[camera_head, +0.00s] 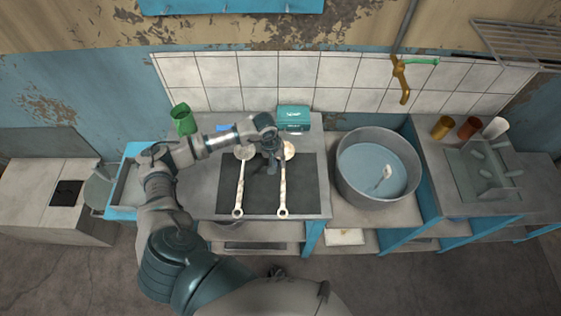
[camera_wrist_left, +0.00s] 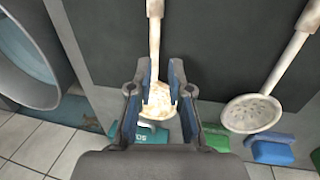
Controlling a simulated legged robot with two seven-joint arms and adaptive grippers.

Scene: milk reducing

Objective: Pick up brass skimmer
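Two long-handled utensils lie side by side on a dark mat (camera_head: 261,197). The left one (camera_head: 240,190) has a pale round perforated head, clear at the right of the left wrist view (camera_wrist_left: 252,113). The right one (camera_head: 283,190) has a worn cream-and-brass head, seen in the middle of the left wrist view (camera_wrist_left: 158,103). Which one is called the brass skimmer I cannot tell for certain. My left gripper (camera_head: 271,165) is over the right utensil near its head. Its fingers (camera_wrist_left: 160,68) are open on both sides of the neck, with gaps showing. My right gripper is not in view.
A big metal pot (camera_head: 345,190) with liquid and a floating spoon stands to the right. A teal box (camera_head: 293,118) and a green mug (camera_head: 183,119) stand at the back. A blue sponge (camera_wrist_left: 272,153) lies near the perforated head. Cups and a rack (camera_head: 483,170) are far right.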

